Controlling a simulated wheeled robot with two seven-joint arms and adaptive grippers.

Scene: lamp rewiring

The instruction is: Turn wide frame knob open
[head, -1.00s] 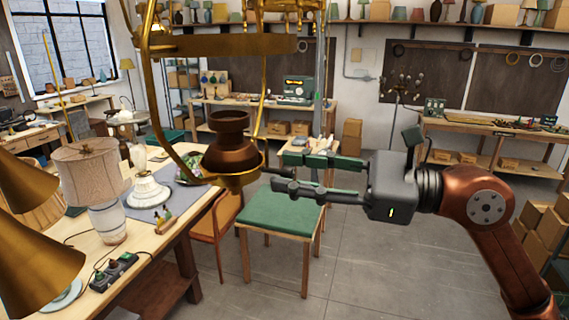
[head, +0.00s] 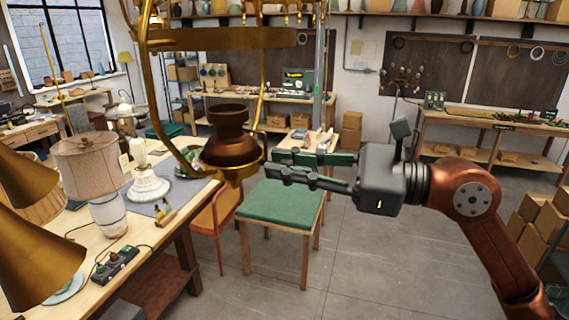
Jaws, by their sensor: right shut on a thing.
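The wide brass frame (head: 225,41) hangs in the upper left middle, its curved arms coming down to a ring around a dark brown cup-shaped part (head: 230,138). The frame's knob is at the ring's right side and is mostly hidden by my fingertips. My right gripper (head: 271,164) reaches in from the right, level, with its green and dark fingers shut on the knob. How far the knob is turned cannot be seen. My left gripper is out of view.
A wooden workbench (head: 134,232) on the left holds a shaded table lamp (head: 89,163) and a white lamp base (head: 148,183). Brass cones (head: 40,264) stand close at the left edge. A green-topped stool (head: 278,203) is below the gripper.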

